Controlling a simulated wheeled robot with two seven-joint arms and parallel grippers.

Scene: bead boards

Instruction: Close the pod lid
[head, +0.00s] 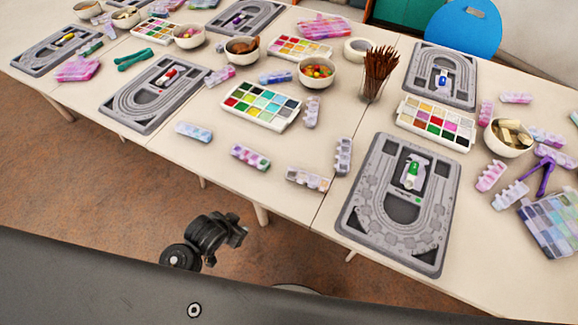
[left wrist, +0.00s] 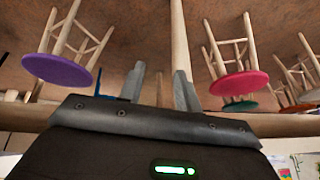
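Several small pod strips with pastel compartments lie on the white table in the head view. One lies near the front edge (head: 307,179), one stands nearly lengthwise beside it (head: 343,156), and one with dark beads lies to the left (head: 250,157). A pale blue pod strip (head: 193,132) lies farther left. I cannot tell which lid is open. My left gripper (head: 236,232) is in front of the table, below its front edge, apart from every pod. In the left wrist view its two grey fingers (left wrist: 160,88) are spread, with nothing between them. My right gripper is not in view.
Grey bead boards (head: 350,215), palettes (head: 261,106), bowls (head: 316,72) and a cup of brown sticks (head: 378,75) crowd the table. The left wrist view shows stools, one purple (left wrist: 57,72), one pink (left wrist: 239,84). The floor (head: 110,190) before the table is clear.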

